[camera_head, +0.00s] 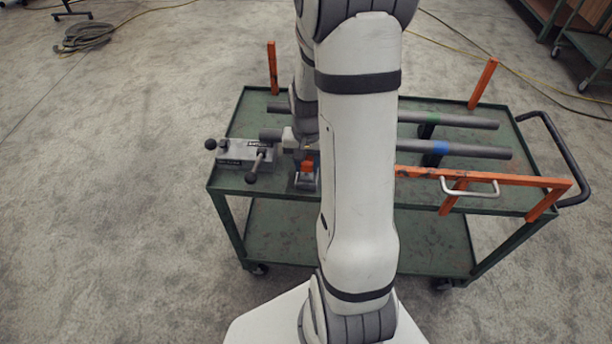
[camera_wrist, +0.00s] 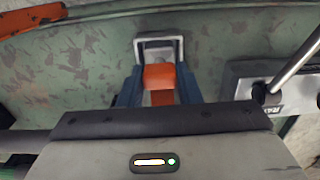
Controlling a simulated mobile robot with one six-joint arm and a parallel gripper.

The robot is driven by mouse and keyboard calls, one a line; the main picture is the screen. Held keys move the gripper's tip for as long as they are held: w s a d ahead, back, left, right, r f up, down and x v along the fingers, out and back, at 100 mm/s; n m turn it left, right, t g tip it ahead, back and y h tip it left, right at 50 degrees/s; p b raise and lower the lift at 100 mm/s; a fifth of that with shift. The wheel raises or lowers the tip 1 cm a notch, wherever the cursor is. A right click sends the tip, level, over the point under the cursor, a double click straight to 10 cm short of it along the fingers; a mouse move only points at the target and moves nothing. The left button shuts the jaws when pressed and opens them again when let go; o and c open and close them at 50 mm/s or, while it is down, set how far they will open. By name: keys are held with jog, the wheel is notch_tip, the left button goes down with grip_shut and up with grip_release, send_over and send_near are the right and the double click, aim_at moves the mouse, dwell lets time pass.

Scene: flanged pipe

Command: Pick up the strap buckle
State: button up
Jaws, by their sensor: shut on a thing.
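The strap buckle (camera_wrist: 159,76) has an orange part and a grey metal frame, seen in the middle of the wrist view. It also shows in the head view (camera_head: 308,168), small and partly hidden by my arm, over the near left part of the green cart. My gripper (camera_wrist: 158,88) is shut on the buckle, with a dark blue finger at each side of the orange part. I cannot tell whether the buckle touches the cart top.
The green cart (camera_head: 228,181) has orange posts and an orange rail (camera_head: 520,179). A grey clamp block (camera_head: 240,151) with black-knobbed levers stands left of the buckle. Behind lie a blue-banded pipe (camera_head: 480,151) and a green-banded pipe (camera_head: 460,121).

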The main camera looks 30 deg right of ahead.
grip_shut()
jog(key=shift+r, duration=0.15)
